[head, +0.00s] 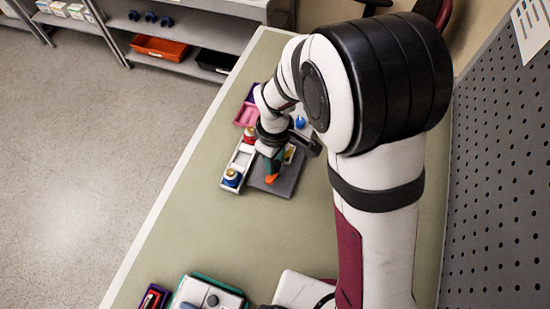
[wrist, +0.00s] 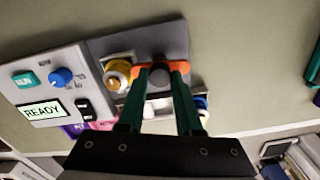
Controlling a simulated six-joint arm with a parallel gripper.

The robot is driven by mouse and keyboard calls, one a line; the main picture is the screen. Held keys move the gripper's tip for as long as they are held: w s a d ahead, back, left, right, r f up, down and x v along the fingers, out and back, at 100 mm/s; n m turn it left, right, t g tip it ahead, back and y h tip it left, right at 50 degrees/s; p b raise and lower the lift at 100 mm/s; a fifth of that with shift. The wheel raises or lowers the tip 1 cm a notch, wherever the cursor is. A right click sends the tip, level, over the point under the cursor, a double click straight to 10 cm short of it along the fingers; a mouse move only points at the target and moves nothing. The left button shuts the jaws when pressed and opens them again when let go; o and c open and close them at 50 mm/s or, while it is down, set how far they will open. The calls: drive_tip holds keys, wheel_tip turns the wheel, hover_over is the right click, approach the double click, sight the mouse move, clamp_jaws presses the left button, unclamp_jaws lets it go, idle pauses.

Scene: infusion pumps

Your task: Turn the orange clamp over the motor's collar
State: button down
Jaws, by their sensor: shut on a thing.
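The orange clamp (wrist: 183,66) shows in the wrist view as orange parts on both sides of a dark round part (wrist: 159,75), at a grey plate (wrist: 125,43). I cannot tell whether that dark part is the motor or its collar. My gripper (wrist: 160,75) has green fingers, one at each side of the clamp, and is shut on it. In the head view the clamp (head: 271,179) is a small orange piece below my gripper (head: 271,167), over the dark grey plate (head: 284,188). The collar's details are hidden by the fingers.
A white tray (head: 227,186) with blue and red round items stands left of the plate. In the wrist view a panel with a READY display (wrist: 42,113) and a blue knob (wrist: 60,77) is at left, and a yellow round part (wrist: 117,70) sits close to the fingers.

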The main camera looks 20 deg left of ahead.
drive_tip(key=shift+d+n, duration=0.1)
drive_tip(key=shift+n, duration=0.5)
drive_tip(key=c, duration=0.6)
unclamp_jaws()
wheel_tip(320, 180, up, 16)
drive_tip(key=shift+f, duration=0.1)
